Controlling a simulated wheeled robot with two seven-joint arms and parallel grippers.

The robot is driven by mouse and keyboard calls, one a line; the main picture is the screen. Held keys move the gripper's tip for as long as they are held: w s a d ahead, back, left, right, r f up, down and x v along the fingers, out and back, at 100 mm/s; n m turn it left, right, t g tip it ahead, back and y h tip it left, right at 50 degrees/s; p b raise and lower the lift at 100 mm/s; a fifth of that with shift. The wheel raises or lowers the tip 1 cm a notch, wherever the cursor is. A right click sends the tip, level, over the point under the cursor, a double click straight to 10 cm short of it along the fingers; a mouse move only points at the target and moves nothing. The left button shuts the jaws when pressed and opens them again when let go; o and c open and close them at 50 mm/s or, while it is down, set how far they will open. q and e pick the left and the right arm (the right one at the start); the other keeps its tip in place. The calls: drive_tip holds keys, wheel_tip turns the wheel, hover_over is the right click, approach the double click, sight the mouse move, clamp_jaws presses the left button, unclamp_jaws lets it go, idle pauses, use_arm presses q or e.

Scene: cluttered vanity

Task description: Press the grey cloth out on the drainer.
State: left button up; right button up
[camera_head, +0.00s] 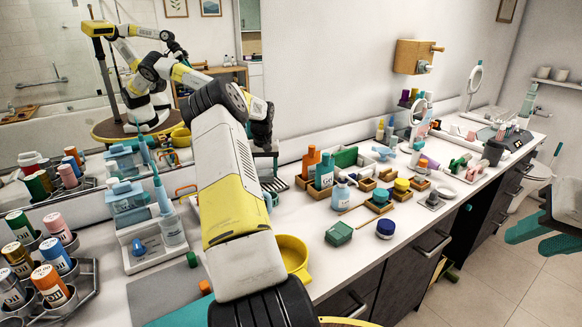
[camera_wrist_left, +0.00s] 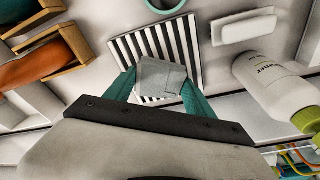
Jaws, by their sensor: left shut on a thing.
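The grey cloth (camera_wrist_left: 163,77) is a small folded square, seen in the left wrist view. It lies over the near part of the drainer (camera_wrist_left: 188,47), a white rack with dark slots. My left gripper (camera_wrist_left: 160,86) is shut on the cloth, with a teal finger at each side of it. I cannot tell how firmly the cloth touches the slats. In the head view my left arm hides the cloth and the left fingers. My right gripper (camera_head: 526,242) is at the far right, open and empty, above the floor.
In the wrist view a white bottle (camera_wrist_left: 275,82) lies right of the drainer, and a white block (camera_wrist_left: 243,27) is at its upper right. Wooden boxes (camera_wrist_left: 85,42) are at the left. In the head view a yellow bowl (camera_head: 292,254) stands beside my left arm.

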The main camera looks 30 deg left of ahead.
use_arm(q)
drive_tip(key=shift+f, duration=0.55)
idle(1.2)
drive_tip(key=shift+r, duration=3.55)
drive_tip(key=shift+s+f, duration=0.1)
drive_tip(key=shift+f, duration=2.85)
drive_tip(key=shift+d+f, duration=0.1)
drive_tip(key=shift+f, duration=0.55)
drive_tip(key=shift+r, duration=0.1)
drive_tip(key=shift+r, duration=3.5)
